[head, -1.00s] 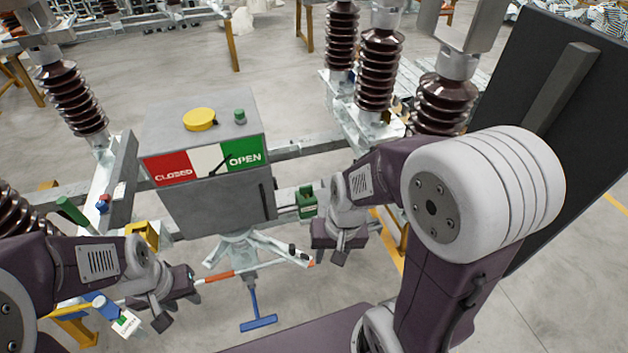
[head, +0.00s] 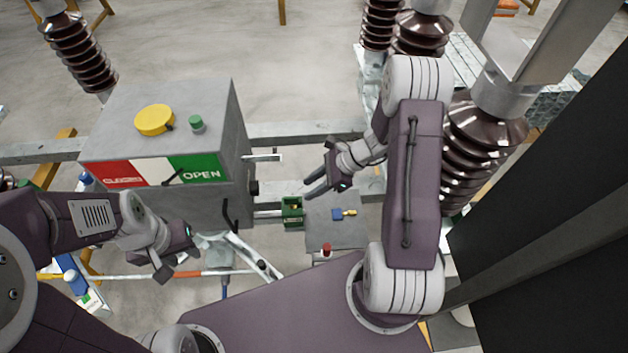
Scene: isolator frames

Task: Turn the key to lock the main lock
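A green block that looks like a lock (head: 292,211) sits on a metal bar at the right of the grey switch box (head: 212,205). A small blue and yellow piece, possibly a key (head: 344,214), lies on a grey plate (head: 325,234) to its right. My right gripper (head: 308,187) is open and empty, above and slightly right of the green block in the picture, with its fingers pointing left. My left gripper (head: 166,268) is in front of the box, apart from the lock; its finger gap is unclear. I cannot make out any keyhole.
The box carries a yellow cap (head: 154,120), a green button (head: 196,123) and a CLOSED/OPEN sign with its pointer near OPEN. A red-topped knob (head: 326,250) stands at the plate's front. Brown insulators (head: 484,135) and a dark panel (head: 580,230) bound the right side.

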